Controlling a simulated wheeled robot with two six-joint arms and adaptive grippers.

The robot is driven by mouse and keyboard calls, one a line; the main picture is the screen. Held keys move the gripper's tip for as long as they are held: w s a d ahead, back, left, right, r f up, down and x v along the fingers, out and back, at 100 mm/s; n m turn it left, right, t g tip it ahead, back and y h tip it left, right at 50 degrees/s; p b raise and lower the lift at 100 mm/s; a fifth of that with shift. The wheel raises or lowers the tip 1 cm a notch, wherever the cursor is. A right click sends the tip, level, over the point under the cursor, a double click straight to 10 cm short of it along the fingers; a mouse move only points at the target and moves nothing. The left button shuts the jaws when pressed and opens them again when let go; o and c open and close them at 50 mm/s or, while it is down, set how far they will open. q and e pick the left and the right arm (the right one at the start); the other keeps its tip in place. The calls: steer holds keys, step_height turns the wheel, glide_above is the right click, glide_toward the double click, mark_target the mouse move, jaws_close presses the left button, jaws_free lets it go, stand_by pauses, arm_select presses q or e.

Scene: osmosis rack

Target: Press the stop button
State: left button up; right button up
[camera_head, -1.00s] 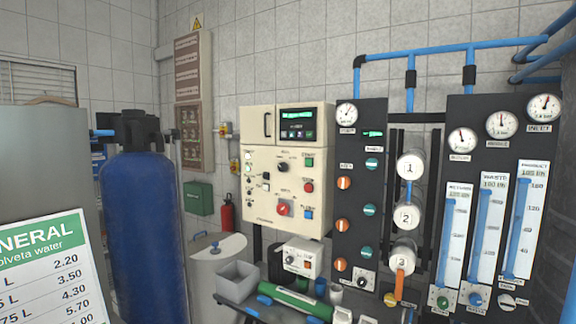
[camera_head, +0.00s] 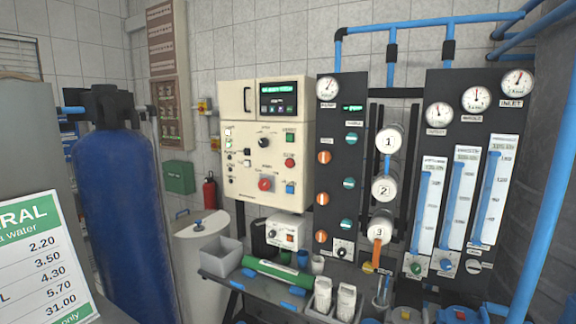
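A cream control cabinet (camera_head: 266,150) hangs on the tiled wall near the middle of the head view. On the right side of its front is a small round red button (camera_head: 290,162), which looks like the stop button; its label is too small to read surely. A green button (camera_head: 289,138) sits above it and a blue one (camera_head: 290,188) below it. A larger red knob (camera_head: 265,184) sits to its lower left. Neither of my grippers is in view, and nothing covers the buttons.
A bench (camera_head: 216,264) below the cabinet carries a grey bin (camera_head: 222,257), a green cylinder (camera_head: 285,272), a small white control box (camera_head: 287,230) and white bottles (camera_head: 346,302). A dark gauge panel (camera_head: 340,110) stands to the right. A blue tank (camera_head: 128,215) and price sign (camera_head: 40,255) are left.

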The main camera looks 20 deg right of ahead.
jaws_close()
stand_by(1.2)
